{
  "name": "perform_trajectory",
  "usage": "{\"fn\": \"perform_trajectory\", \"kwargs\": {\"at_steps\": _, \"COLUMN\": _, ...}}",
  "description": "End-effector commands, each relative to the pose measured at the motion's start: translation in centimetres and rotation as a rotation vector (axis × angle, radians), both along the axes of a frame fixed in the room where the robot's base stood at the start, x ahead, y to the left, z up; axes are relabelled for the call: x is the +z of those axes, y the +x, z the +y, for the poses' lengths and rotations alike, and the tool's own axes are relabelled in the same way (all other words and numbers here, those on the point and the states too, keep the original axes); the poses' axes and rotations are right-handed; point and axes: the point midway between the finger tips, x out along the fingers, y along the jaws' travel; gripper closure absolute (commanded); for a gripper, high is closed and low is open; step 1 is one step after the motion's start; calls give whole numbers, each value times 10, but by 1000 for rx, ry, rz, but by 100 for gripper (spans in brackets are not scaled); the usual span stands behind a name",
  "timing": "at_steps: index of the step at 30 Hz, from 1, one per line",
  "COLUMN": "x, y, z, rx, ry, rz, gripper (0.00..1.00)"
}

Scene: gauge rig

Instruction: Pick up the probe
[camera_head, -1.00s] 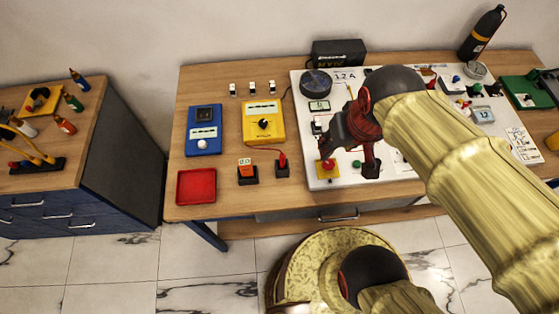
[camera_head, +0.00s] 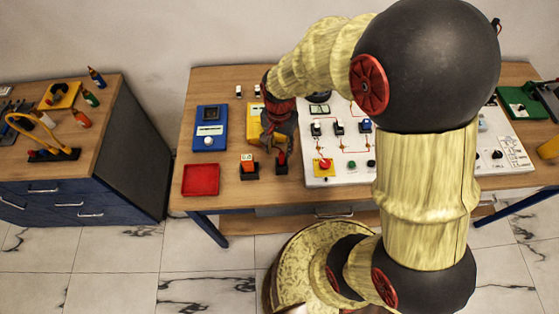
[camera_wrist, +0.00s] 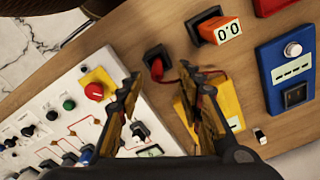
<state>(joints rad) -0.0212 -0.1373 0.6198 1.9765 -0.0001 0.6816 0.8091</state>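The probe (camera_head: 281,159) is a small red piece standing in a black holder on the wooden bench, just right of an orange display unit. In the wrist view the probe (camera_wrist: 155,62) shows ahead, between and just beyond the fingertips. My gripper (camera_head: 272,143) is above the bench, over the front of the yellow meter and close behind the probe. In the wrist view my gripper (camera_wrist: 158,76) is open, its fingers wide apart with nothing between them.
The orange display unit (camera_wrist: 225,30) in its black stand is close beside the probe. A blue meter (camera_head: 209,130) and a red tray (camera_head: 201,180) lie left. A white panel (camera_wrist: 70,100) with a red button (camera_wrist: 94,91) is on the other side.

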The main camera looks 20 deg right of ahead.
Motion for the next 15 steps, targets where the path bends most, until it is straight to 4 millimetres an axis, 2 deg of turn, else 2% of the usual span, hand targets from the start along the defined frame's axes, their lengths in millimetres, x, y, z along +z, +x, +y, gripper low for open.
{"fn": "perform_trajectory", "kwargs": {"at_steps": 3, "x": -15, "y": -1, "z": -1, "rx": 0, "ry": 0, "rz": 4, "gripper": 64}}
{"fn": "perform_trajectory", "kwargs": {"at_steps": 10, "x": -32, "y": 0, "z": -4, "rx": 1, "ry": 0, "rz": 3, "gripper": 64}}
{"fn": "perform_trajectory", "kwargs": {"at_steps": 15, "x": -57, "y": 2, "z": -9, "rx": 1, "ry": 0, "rz": 3, "gripper": 64}}
